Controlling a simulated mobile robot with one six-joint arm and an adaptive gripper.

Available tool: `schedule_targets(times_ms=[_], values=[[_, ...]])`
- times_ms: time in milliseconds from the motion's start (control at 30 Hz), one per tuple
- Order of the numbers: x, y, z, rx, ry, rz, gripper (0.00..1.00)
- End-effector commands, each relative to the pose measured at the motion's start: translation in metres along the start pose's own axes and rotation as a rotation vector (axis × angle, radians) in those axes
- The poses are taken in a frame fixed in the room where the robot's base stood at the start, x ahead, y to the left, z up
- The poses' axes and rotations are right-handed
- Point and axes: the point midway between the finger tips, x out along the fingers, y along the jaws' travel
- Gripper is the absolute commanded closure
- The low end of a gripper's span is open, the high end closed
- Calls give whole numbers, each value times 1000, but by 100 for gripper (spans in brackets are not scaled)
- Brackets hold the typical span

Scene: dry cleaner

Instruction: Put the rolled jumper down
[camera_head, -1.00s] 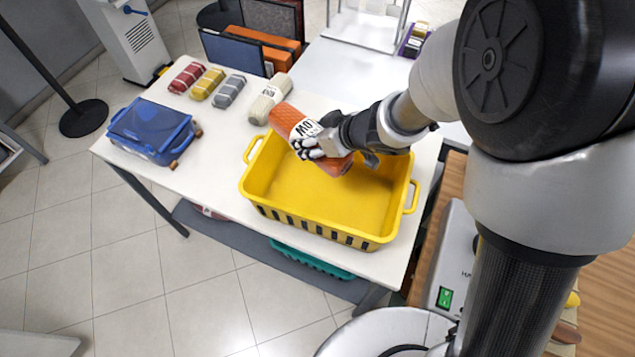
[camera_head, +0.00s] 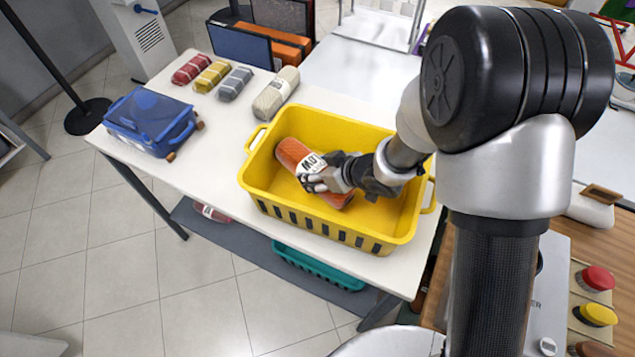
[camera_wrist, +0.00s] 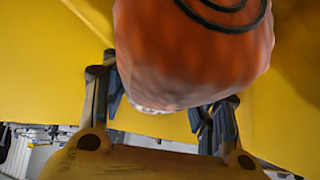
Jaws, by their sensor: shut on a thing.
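The rolled jumper is an orange roll with a white lettered band (camera_head: 293,153). My gripper (camera_head: 322,177) is shut around its middle. Both are inside the yellow basket (camera_head: 385,237), low between its walls. The roll lies slantwise, its far end toward the back left. Whether it touches the basket floor cannot be told. In the wrist view, the orange roll (camera_wrist: 195,55) fills the upper middle, with the dark fingers of my gripper (camera_wrist: 160,100) on both sides and yellow basket surface behind.
A cream roll (camera_head: 276,93) lies behind the basket. Red (camera_head: 191,69), yellow (camera_head: 212,76) and grey (camera_head: 235,83) rolls lie at the back left. A blue case (camera_head: 150,122) stands at the table's left end. White table (camera_head: 205,165) is clear between case and basket.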

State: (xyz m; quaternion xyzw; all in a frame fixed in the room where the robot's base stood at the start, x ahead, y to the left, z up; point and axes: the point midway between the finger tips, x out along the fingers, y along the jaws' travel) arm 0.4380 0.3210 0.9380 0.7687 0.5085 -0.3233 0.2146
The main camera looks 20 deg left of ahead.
Motion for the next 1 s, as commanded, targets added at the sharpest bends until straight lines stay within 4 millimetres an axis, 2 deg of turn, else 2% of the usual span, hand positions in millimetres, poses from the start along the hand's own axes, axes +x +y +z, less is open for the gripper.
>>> schedule_targets(times_ms=[200, 600, 633, 900, 1000], values=[[26, 0, 25, 1, 0, -1, 82], [28, 0, 27, 1, 1, 0, 82], [29, 0, 28, 1, -1, 0, 45], [28, 0, 28, 1, -1, 0, 27], [28, 0, 28, 1, -1, 0, 25]])
